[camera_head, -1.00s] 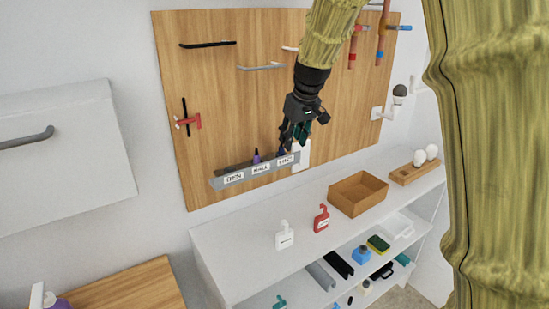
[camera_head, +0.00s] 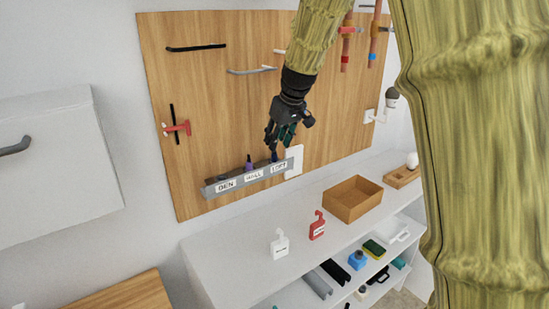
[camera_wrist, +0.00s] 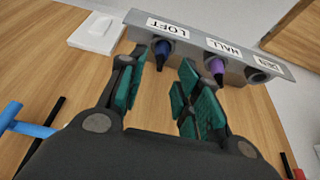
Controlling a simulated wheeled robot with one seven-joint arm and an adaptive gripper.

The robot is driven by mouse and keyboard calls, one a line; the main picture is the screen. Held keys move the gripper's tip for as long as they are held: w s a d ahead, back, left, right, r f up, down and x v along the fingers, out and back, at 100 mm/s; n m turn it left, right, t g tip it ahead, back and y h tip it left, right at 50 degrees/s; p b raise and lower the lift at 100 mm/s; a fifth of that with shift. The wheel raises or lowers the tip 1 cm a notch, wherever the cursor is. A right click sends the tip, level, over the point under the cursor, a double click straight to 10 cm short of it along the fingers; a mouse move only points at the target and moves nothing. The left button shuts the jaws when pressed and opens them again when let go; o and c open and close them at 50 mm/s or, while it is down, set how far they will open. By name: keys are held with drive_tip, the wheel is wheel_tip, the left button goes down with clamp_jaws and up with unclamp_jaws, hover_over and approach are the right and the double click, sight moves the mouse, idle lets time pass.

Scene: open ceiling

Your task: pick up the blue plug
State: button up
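The blue plug (camera_wrist: 162,53) sits in the socket labelled LOFT of a grey rail (camera_wrist: 190,47). It also shows in the head view (camera_head: 274,157), small and partly covered by my fingers. My gripper (camera_wrist: 163,66) is open and empty, its teal-padded fingers spread to either side of the blue plug in the wrist view. I cannot tell whether a finger touches the plug. In the head view my gripper (camera_head: 279,140) is just above the right end of the rail.
A purple plug (camera_wrist: 217,68) sits close by in the HALL socket; the third socket (camera_wrist: 260,76) looks empty. A white wall plate (camera_wrist: 97,32) is beside the rail. A wooden box (camera_head: 352,199) and red (camera_head: 317,227) and white (camera_head: 279,244) tags stand on the shelf below.

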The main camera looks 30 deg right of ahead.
sight(274, 157)
drive_tip(key=shift+p+x, duration=0.85)
drive_tip(key=shift+x, duration=1.4)
drive_tip(key=shift+w, duration=0.1)
drive_tip(key=shift+c, duration=0.3)
drive_tip(key=c, duration=0.6)
